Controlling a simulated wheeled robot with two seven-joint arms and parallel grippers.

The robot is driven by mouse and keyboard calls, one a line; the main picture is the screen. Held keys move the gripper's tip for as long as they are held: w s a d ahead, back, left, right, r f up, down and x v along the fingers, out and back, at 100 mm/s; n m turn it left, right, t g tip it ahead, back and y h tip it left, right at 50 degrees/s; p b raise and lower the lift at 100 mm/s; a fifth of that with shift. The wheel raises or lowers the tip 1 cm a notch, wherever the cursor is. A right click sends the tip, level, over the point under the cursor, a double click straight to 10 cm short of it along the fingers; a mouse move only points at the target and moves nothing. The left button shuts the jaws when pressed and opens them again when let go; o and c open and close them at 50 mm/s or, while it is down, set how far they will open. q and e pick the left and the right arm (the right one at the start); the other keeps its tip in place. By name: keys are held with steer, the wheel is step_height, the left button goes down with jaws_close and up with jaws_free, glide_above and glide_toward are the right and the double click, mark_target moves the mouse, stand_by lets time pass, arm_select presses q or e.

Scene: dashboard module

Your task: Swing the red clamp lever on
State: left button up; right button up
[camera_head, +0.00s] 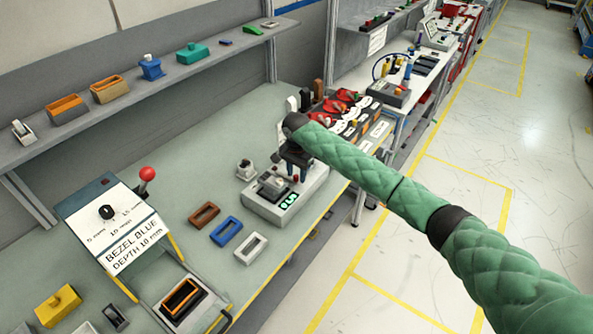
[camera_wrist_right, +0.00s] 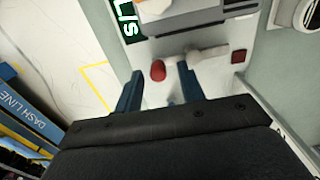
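A grey test station (camera_head: 258,207) with a green display stands on the bench. In the right wrist view, a rounded red knob (camera_wrist_right: 157,70) shows on its pale top, close to a grey bar (camera_wrist_right: 208,52). I take this knob to be the clamp lever's red end; how it joins the bar is unclear. My right gripper (camera_head: 297,174) is over the station's far end, pointing down. In the wrist view its fingers (camera_wrist_right: 160,76) are apart, with the knob in line with the gap; contact cannot be told. My left gripper is not in view.
A panel (camera_head: 120,238) with a red-ball lever (camera_head: 147,174) stands at left. Brown, blue and white bezels (camera_head: 251,248) lie in front of the station. A rack with red parts (camera_head: 343,103) stands behind.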

steer(key=shift+s+f, duration=0.1)
steer(key=shift+f, duration=0.05)
jaws_close()
